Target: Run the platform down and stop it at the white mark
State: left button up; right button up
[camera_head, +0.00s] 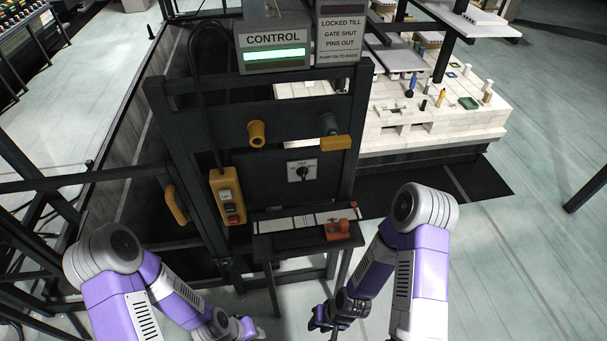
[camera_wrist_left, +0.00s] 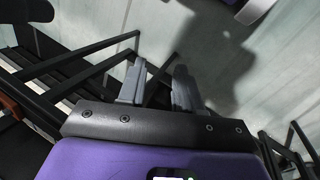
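The control frame stands ahead with a box marked CONTROL (camera_head: 274,45) and a lit green display. A yellow pendant (camera_head: 227,196) with several buttons hangs on its left post. A rotary switch (camera_head: 302,171) sits on the dark panel. A white strip with marks (camera_head: 290,223) lies on a small shelf, with an orange block (camera_head: 337,230) at its right part. Which mark is the white one I cannot tell. My left gripper (camera_wrist_left: 159,66) is open and empty in the wrist view. My right gripper (camera_head: 322,318) hangs low before the frame; its fingers are too small to judge.
Yellow-ended pins (camera_head: 257,134) and a yellow handle (camera_head: 176,204) are on the frame. A sign (camera_head: 340,37) says locked till gate shut, pins out. A pale loaded kiln car (camera_head: 430,130) stands behind. Open floor (camera_head: 510,250) lies to the right.

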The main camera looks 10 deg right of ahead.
pick_arm(q)
grip_shut()
dwell(1.4)
